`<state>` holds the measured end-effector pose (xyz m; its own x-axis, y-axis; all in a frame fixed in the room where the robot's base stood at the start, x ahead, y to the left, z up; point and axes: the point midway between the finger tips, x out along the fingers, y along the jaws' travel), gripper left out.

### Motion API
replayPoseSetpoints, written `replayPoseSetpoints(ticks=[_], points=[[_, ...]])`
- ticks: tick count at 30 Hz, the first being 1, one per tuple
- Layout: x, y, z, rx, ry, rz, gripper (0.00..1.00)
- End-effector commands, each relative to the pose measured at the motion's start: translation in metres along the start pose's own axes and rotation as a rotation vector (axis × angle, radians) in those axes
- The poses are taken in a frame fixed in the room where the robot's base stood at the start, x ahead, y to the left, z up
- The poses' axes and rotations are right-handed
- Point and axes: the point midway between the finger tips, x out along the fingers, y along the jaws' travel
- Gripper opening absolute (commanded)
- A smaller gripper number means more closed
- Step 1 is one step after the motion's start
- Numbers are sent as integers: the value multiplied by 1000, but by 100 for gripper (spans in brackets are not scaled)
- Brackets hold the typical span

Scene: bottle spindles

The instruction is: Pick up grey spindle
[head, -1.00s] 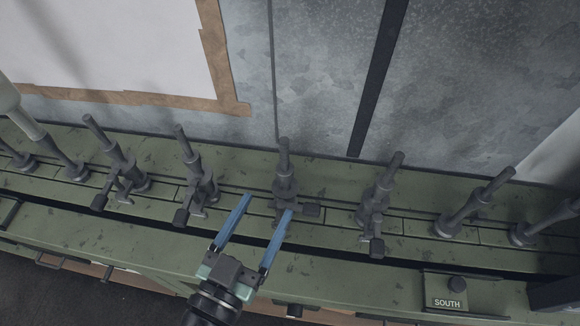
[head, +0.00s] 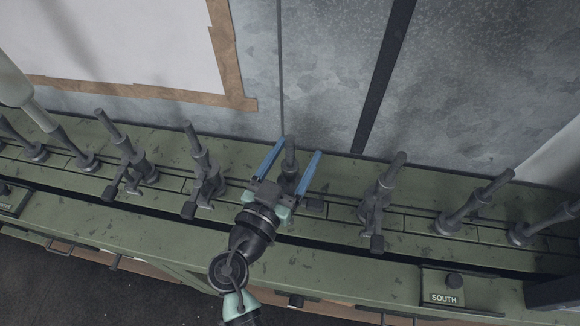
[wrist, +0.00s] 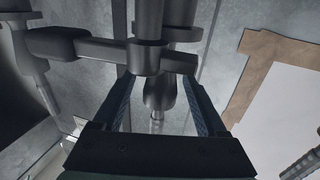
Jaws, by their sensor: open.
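A row of grey spindles stands on the green bench in the head view. My gripper (head: 296,146) is open, its two blue fingers on either side of the upper part of the middle grey spindle (head: 290,158). The fingers look apart from it. The gripper body hides most of that spindle's lower part. In the wrist view a dark grey spindle (wrist: 148,30) with a side arm fills the upper middle, and my gripper (wrist: 158,88) shows with its fingers spread.
Other grey spindles stand close by, one to the left (head: 205,170) and one to the right (head: 382,195). A grey metal wall (head: 330,70) rises behind the bench (head: 225,225). A SOUTH label block (head: 447,292) sits at the front right.

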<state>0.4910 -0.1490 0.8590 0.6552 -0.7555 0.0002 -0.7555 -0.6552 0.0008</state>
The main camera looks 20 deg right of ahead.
Motion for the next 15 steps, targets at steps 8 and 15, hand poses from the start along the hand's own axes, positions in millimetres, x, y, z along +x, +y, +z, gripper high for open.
replayPoseSetpoints(ticks=[8, 15], points=[[10, 0, 1, 1, -1, -1, 75], [9, 0, 1, 1, -1, -1, 42]])
